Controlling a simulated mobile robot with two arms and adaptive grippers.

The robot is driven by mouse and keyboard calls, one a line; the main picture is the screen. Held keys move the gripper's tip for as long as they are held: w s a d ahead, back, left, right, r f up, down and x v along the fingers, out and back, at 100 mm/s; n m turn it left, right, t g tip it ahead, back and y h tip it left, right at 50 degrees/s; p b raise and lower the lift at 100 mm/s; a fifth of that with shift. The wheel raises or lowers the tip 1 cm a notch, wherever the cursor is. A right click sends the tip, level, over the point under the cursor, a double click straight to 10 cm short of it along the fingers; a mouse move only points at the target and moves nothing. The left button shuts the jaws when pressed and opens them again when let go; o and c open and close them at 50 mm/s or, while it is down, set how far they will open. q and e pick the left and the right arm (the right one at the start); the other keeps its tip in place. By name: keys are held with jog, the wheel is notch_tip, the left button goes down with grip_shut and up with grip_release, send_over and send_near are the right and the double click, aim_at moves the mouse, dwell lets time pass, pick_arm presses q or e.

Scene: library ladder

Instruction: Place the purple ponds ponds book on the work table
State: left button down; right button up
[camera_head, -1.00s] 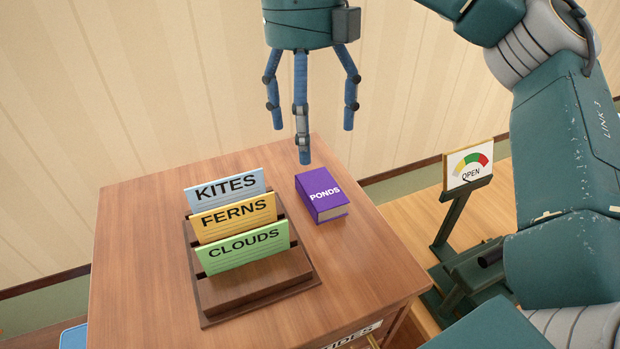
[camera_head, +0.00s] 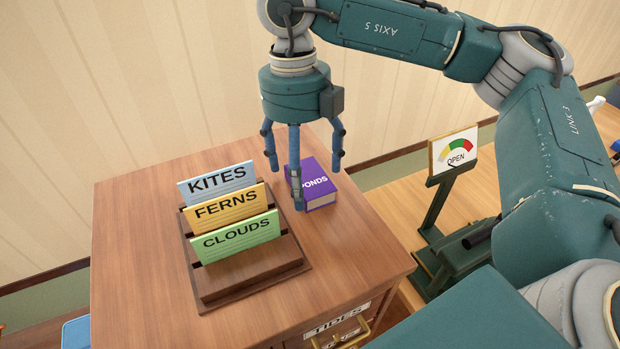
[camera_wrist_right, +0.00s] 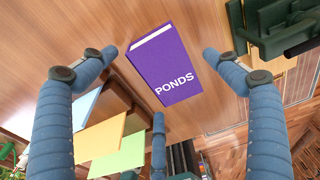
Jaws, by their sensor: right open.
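The purple PONDS book (camera_head: 320,187) lies flat on the brown wooden table (camera_head: 135,240), to the right of the card holder. It also shows in the right wrist view (camera_wrist_right: 168,66), lying between my spread fingers. My right gripper (camera_head: 302,180) is open and empty, pointing down. In the head view one of its fingers covers part of the book's left side. Whether a finger touches the book I cannot tell. My left gripper is not in view.
A wooden holder (camera_head: 215,290) carries cards marked KITES (camera_head: 218,182), FERNS (camera_head: 228,209) and CLOUDS (camera_head: 236,238), close left of the book. A stand with an OPEN dial sign (camera_head: 453,152) is at the right. A drawer labelled TIDES (camera_head: 337,325) is in the table's front.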

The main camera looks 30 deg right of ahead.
jog(key=c, duration=1.5)
jog(key=shift+o, duration=0.2)
jog(key=shift+r, duration=0.15)
